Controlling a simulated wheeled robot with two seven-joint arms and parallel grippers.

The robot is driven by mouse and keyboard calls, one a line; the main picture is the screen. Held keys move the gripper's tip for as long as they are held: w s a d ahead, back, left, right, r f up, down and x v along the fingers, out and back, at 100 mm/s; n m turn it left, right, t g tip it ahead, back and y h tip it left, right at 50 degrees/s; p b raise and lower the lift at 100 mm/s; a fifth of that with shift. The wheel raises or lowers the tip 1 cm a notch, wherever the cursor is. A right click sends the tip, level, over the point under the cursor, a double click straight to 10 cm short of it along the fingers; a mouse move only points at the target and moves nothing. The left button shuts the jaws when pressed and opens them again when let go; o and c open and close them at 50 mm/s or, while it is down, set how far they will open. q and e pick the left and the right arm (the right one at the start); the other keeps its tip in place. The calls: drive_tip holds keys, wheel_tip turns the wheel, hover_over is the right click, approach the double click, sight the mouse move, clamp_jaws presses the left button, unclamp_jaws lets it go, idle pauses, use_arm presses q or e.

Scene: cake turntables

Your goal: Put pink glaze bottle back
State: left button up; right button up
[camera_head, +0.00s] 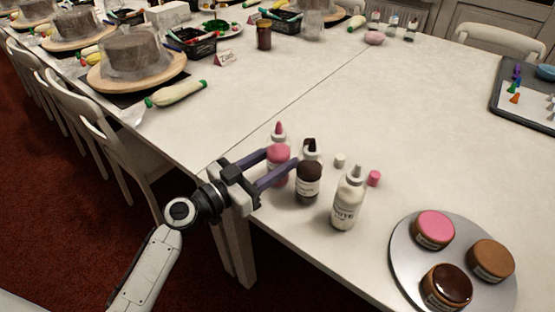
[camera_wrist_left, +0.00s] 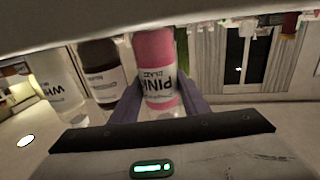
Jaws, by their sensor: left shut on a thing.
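The pink glaze bottle (camera_head: 279,170) stands upright near the table's front edge, at the left end of a row of bottles. My left gripper (camera_head: 283,166) is shut on it, with one finger on each side of its body. In the left wrist view the pink bottle (camera_wrist_left: 157,68) appears upside down between the two fingers, its label partly readable. The brown bottle (camera_head: 309,178) is close to its right, near one finger. The white bottle (camera_head: 347,201) stands further right. My right gripper is not in view.
A pink cap (camera_head: 374,178) and a white cap (camera_head: 340,161) lie behind the bottles. A cake turntable (camera_head: 110,82) stands at the far left.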

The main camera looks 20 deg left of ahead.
use_arm(q)
drive_tip(key=o, duration=0.7)
drive_tip(key=shift+r, duration=0.15)
drive_tip(key=b+v, duration=0.1)
drive_tip(key=v, duration=0.2)
drive_tip(key=b+v, duration=0.1)
drive_tip(key=v, duration=0.3)
drive_tip(key=b+v, duration=0.1)
drive_tip(key=v, duration=0.2)
drive_tip(key=shift+s+a+f, duration=0.25)
drive_tip(key=shift+s+f, duration=0.05)
drive_tip(key=shift+s+a+r, duration=0.15)
drive_tip(key=shift+s+a, duration=0.2)
drive_tip(key=shift+s, duration=0.2)
